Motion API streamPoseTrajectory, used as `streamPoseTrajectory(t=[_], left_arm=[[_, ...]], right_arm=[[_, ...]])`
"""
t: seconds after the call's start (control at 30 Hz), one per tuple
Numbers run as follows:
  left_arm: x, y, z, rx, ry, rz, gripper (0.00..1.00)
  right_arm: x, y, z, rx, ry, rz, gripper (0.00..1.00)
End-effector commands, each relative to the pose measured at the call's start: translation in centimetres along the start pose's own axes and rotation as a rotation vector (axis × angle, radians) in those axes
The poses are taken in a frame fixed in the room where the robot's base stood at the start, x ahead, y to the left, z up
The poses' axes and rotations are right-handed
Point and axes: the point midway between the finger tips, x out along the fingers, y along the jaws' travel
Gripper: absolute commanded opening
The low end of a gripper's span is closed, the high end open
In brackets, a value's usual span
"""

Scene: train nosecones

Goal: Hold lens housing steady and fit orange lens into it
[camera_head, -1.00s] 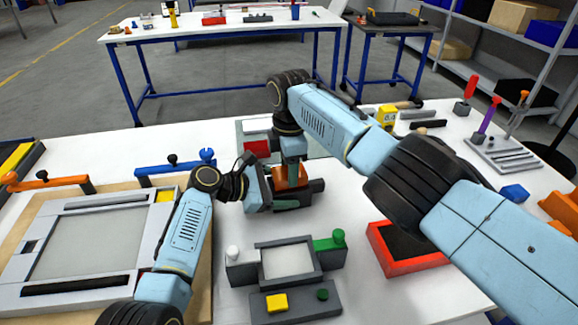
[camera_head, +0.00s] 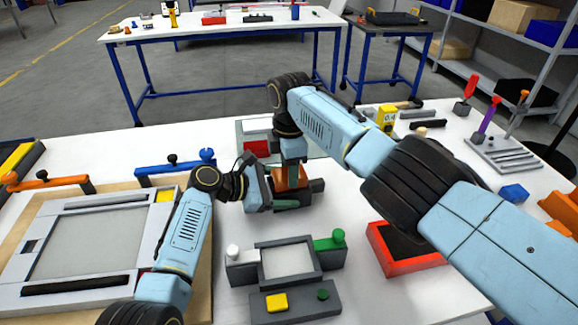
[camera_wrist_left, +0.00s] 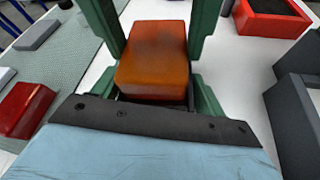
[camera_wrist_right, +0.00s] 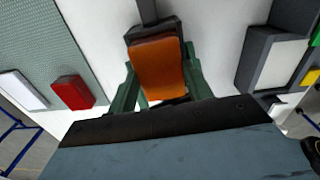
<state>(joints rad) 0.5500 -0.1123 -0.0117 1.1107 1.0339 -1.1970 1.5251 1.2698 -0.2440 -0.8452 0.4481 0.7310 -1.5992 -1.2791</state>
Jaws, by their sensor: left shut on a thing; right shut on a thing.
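The orange lens (camera_head: 291,178) is held low over the table's middle, between my two arms. My right gripper (camera_wrist_right: 161,85) comes down from above and is shut on the lens; its green fingers lie along the lens's sides in the right wrist view. My left gripper (camera_wrist_left: 152,98) reaches in from the left and appears shut on the dark lens housing (camera_wrist_right: 152,28). The lens (camera_wrist_left: 155,60) also shows large in the left wrist view, hiding most of the housing. The lens is against or just over the housing; whether it is seated I cannot tell.
A grey fixture (camera_head: 318,262) with green and white knobs stands in front. A red bin (camera_head: 376,240) stands to the right. A red block (camera_head: 257,148) lies on a green mat behind. A framed panel (camera_head: 40,292) fills the left side.

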Motion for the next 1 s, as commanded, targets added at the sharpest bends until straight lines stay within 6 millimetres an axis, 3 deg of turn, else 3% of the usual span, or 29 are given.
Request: streamPoseTrajectory(t=[0.27,0.3,0.5,0.77,1.0], left_arm=[[0.1,-0.3,-0.6,-0.003,0.011,-0.006,0.42],[0.1,-0.3,-0.6,-0.003,0.011,-0.006,0.42],[0.1,-0.4,-0.6,-0.001,0.01,-0.007,0.43],[0.1,-0.5,-0.4,0.003,0.008,-0.012,0.43],[0.1,-0.4,-0.4,0.0,0.007,-0.01,0.43]], right_arm=[[0.7,0.0,0.0,-0.001,0.0,0.0,0.2],[0.8,0.0,0.0,-0.001,0.0,0.0,0.52],[0.8,0.0,0.0,-0.001,0.0,0.002,0.76],[0.7,0.1,0.1,0.001,-0.001,0.005,0.76],[-2.4,0.1,0.0,-0.002,0.002,0.006,0.76]])
